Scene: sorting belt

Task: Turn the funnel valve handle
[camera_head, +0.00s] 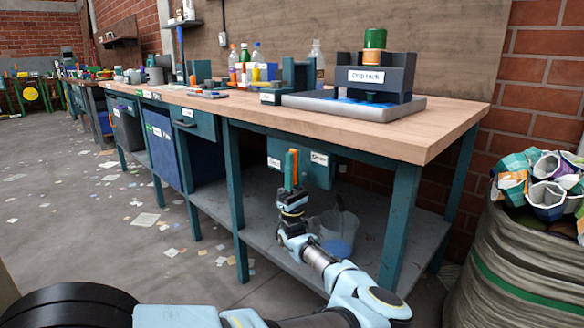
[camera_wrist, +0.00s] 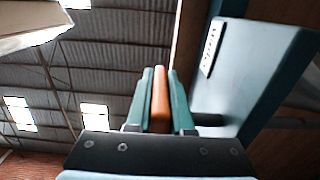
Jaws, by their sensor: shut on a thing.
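The orange valve handle (camera_head: 294,158) stands upright in front of the teal funnel box (camera_head: 322,170) under the workbench. The box has two small white labels, one on each side of the handle; the right one seems to read "Open". My gripper (camera_head: 289,170) points upward and is shut on the handle. In the wrist view the handle (camera_wrist: 160,100) lies between my gripper's two green fingers (camera_wrist: 161,98). The funnel box (camera_wrist: 250,75) is close to their right, with a white label strip. The valve stem behind the handle is mostly hidden.
A clear bucket (camera_head: 338,238) with blue contents stands on the lower shelf (camera_head: 268,235) behind my arm. The workbench top (camera_head: 430,138) is above, bearing a labelled rack (camera_head: 385,78). A bench leg (camera_head: 400,225) is to the right, beside a full sack (camera_head: 500,265).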

